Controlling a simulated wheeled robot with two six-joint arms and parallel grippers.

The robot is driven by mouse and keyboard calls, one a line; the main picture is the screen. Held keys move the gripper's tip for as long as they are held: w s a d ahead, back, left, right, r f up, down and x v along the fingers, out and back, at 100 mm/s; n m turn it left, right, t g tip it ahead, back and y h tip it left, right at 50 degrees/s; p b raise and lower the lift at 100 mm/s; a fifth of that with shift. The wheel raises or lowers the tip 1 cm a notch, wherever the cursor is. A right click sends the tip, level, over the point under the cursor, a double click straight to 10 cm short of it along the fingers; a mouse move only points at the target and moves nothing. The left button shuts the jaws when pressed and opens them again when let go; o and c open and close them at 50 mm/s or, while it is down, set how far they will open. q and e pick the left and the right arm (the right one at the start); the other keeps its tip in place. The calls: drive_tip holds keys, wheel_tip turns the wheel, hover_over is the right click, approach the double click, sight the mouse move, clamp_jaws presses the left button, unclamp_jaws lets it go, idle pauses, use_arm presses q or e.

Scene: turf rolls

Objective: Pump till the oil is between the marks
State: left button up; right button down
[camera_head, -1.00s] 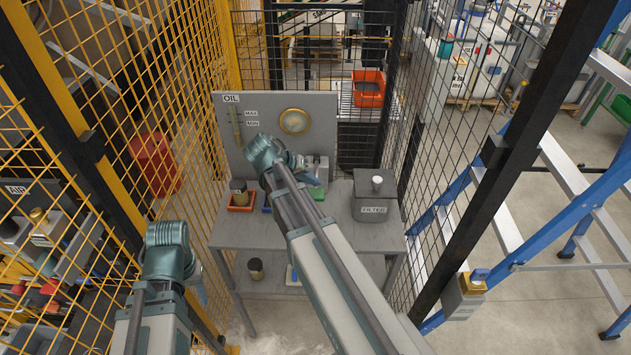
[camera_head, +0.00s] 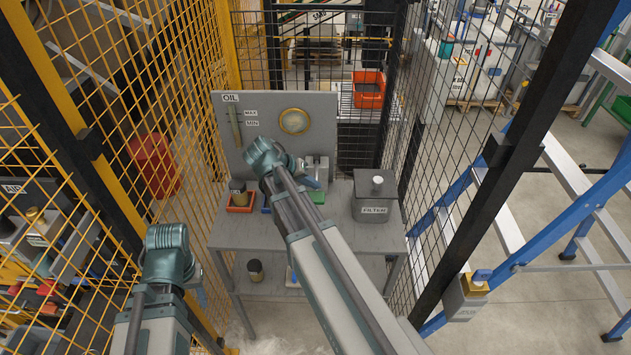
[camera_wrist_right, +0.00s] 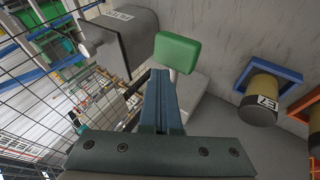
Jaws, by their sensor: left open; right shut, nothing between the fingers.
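The grey panel (camera_head: 270,100) carries the OIL label, a slim sight tube (camera_head: 235,127) with MAX and MIN tags beside it, and a round brass gauge (camera_head: 294,121). The oil level is too small to read surely. A grey pump-like body (camera_head: 322,166) stands below the panel, partly hidden by my right arm. A green block (camera_wrist_right: 178,52) shows just beyond my right gripper (camera_wrist_right: 163,75), which is shut and empty; whether they touch I cannot tell. In the head view the right fingertips are mostly hidden. My left gripper (camera_head: 166,260) is open, low at left, away from the bench.
The grey bench (camera_head: 228,233) holds a FILTER box (camera_head: 375,200) at right and an orange tray (camera_head: 240,208) with a can at left. Mesh fencing (camera_head: 465,120) closes both sides.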

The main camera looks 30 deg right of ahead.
drive_tip(key=shift+s+a+f+b, duration=0.1)
drive_tip(key=shift+s+f+b, duration=0.1)
drive_tip(key=shift+f+b, duration=0.35)
drive_tip(key=shift+s+a+f+b, duration=0.15)
drive_tip(key=shift+f+b, duration=0.25)
drive_tip(key=shift+f, duration=0.2)
idle(0.7)
drive_tip(key=shift+d, duration=0.1)
idle(0.4)
drive_tip(key=shift+w+d+r+p, duration=0.1)
drive_tip(key=shift+w+r+p, duration=0.05)
drive_tip(key=shift+r+p, duration=1.9)
drive_tip(key=shift+r, duration=0.15)
drive_tip(key=shift+w+d+r+p, duration=0.1)
drive_tip(key=shift+w+r+p, duration=0.05)
drive_tip(key=shift+r+p, duration=0.55)
drive_tip(key=shift+w+d+r+p, duration=0.1)
drive_tip(key=shift+w+r+p, duration=0.05)
drive_tip(key=shift+r+p, duration=0.5)
drive_tip(key=r+p, duration=0.3)
drive_tip(key=w+r+p, duration=0.1)
drive_tip(key=r+p, duration=0.1)
drive_tip(key=shift+d, duration=0.25)
